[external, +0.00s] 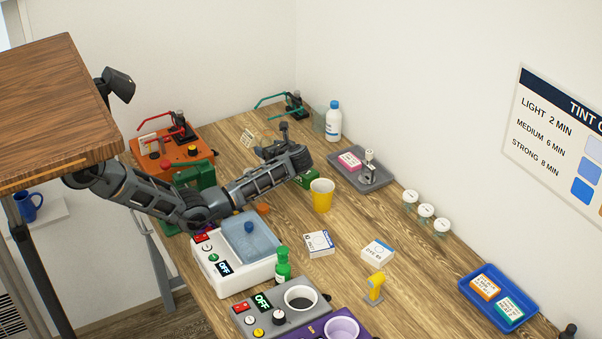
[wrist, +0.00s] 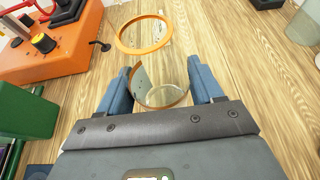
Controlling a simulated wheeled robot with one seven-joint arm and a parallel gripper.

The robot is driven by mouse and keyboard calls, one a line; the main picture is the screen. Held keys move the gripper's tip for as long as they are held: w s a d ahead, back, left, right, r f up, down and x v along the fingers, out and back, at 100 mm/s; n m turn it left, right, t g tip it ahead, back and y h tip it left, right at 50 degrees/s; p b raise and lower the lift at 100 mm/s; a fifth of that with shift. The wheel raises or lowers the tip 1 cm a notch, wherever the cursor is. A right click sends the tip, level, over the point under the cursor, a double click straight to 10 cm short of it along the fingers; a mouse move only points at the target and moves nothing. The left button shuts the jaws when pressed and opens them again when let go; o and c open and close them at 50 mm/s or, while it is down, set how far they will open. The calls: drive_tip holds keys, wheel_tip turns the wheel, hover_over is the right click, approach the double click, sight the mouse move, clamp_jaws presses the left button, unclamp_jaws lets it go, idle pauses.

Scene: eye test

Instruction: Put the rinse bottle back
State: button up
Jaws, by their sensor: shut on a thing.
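In the external view my gripper (external: 272,146) is above the back part of the table, and the held cylinder is hard to make out there. A white bottle (external: 333,122) with a blue cap and blue label stands upright by the wall, right of my gripper and apart from it. Its print is too small to read, so I cannot tell whether it is the rinse bottle.
An orange device (external: 180,148) stands left of my gripper; a clear vessel (external: 318,121) is beside the white bottle. A grey tray (external: 343,160), a yellow cup (external: 321,196) and a white bath unit (external: 235,278) are nearer. Bare wood lies right of the cup.

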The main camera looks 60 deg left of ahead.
sight(270, 130)
drive_tip(key=o, duration=1.1)
drive_tip(key=shift+f, duration=0.1)
drive_tip(key=shift+o, duration=0.2)
drive_tip(key=shift+d+r+p, duration=0.2)
drive_tip(key=shift+r+p, duration=0.1)
drive_tip(key=shift+r, duration=0.05)
drive_tip(key=shift+d+r+p, duration=0.35)
drive_tip(key=shift+d+p, duration=0.2)
drive_tip(key=shift+p, duration=0.2)
drive_tip(key=shift+d+r+p, duration=0.2)
drive_tip(key=shift+r+p, duration=0.55)
drive_tip(key=shift+r, duration=0.45)
drive_tip(key=shift+d+r+p, duration=0.25)
drive_tip(key=shift+r+p, duration=0.55)
drive_tip(key=shift+r, duration=0.35)
drive_tip(key=shift+d+r+p, duration=0.2)
drive_tip(key=shift+r+p, duration=0.55)
drive_tip(key=shift+r, duration=0.45)
